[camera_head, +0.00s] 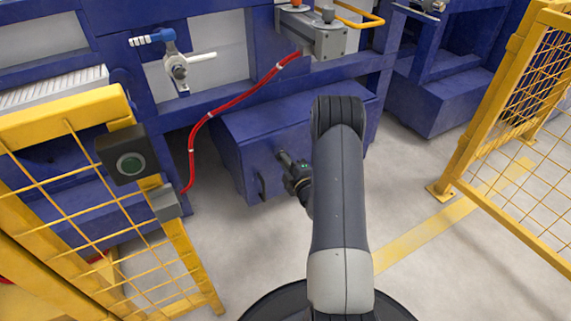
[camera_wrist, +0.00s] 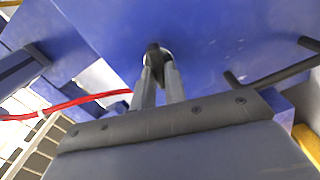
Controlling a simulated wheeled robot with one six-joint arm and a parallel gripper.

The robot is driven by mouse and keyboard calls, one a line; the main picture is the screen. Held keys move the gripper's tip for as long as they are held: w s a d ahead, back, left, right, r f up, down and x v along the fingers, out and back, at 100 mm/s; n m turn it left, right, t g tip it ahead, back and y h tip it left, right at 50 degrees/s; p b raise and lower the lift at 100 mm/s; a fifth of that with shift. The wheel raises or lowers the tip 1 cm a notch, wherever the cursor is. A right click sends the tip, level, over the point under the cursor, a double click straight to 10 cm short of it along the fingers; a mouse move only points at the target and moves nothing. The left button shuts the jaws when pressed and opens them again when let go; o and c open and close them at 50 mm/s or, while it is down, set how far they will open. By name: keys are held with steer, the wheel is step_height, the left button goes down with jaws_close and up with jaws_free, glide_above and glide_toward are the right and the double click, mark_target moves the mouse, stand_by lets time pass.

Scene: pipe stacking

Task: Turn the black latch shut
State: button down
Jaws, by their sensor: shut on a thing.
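The black latch (camera_wrist: 153,49) is on the face of the blue box, between my fingertips in the wrist view. Only its dark end shows there, with a pale round edge beside it; the rest is hidden by the fingers. My gripper (camera_wrist: 158,64) is shut on the latch, its two grey fingers close together against the blue face. In the head view my gripper (camera_head: 284,160) reaches the front of the blue box (camera_head: 235,141), and the latch is too small and covered to make out. I cannot tell the latch's angle.
A black bar handle (camera_head: 263,185) is on the box front, and in the wrist view the handle (camera_wrist: 287,71) lies to the right. A red hose (camera_head: 225,107) hangs left of the box. Yellow mesh fences (camera_head: 125,100) stand on both sides. Grey floor is free in front.

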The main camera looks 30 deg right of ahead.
steer(key=shift+n, duration=1.3)
steer(key=c, duration=1.4)
jaws_free()
steer(key=shift+c, duration=0.2)
steer(key=s+p, duration=0.2)
steer(key=s, duration=0.8)
steer(key=shift+s+d+p, duration=0.15)
steer(key=shift+s+p, duration=0.25)
steer(key=shift+f, duration=0.1)
